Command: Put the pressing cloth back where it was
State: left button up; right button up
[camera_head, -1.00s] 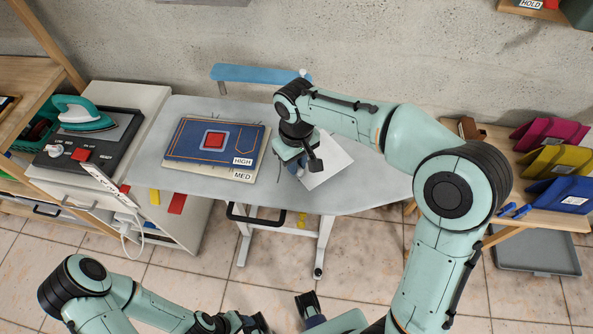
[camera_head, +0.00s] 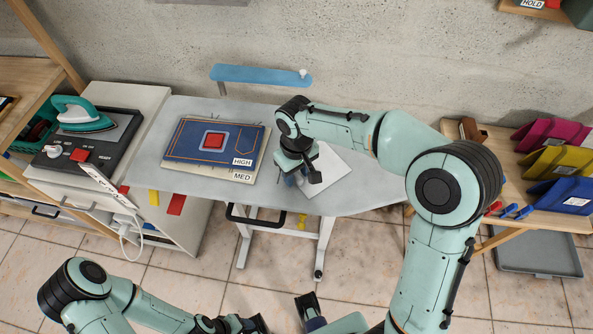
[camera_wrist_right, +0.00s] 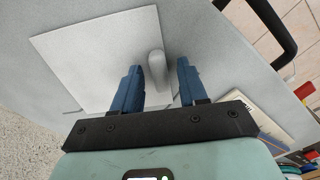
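The pressing cloth (camera_head: 328,172) is a pale square with a grey tab. It lies on the right part of the grey ironing table, partly hidden by my right arm in the head view. In the right wrist view the cloth (camera_wrist_right: 95,55) appears flat, its rounded tab (camera_wrist_right: 157,68) at one edge. My right gripper (camera_head: 298,180) is low over the cloth; in the wrist view its blue fingers (camera_wrist_right: 160,85) are apart on either side of the tab, with gaps showing. My left gripper (camera_head: 314,318) is at the bottom edge, its fingers not clear.
A teal iron (camera_head: 82,115) stands at left. A blue sleeve arm (camera_head: 262,75) is behind. Coloured folders (camera_head: 560,160) stand on the right shelf.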

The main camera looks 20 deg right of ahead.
jog(key=shift+r, duration=0.3)
notch_tip(320, 180, up, 12)
jog(key=p, duration=0.2)
jog(key=shift+f, duration=0.2)
dwell(0.4)
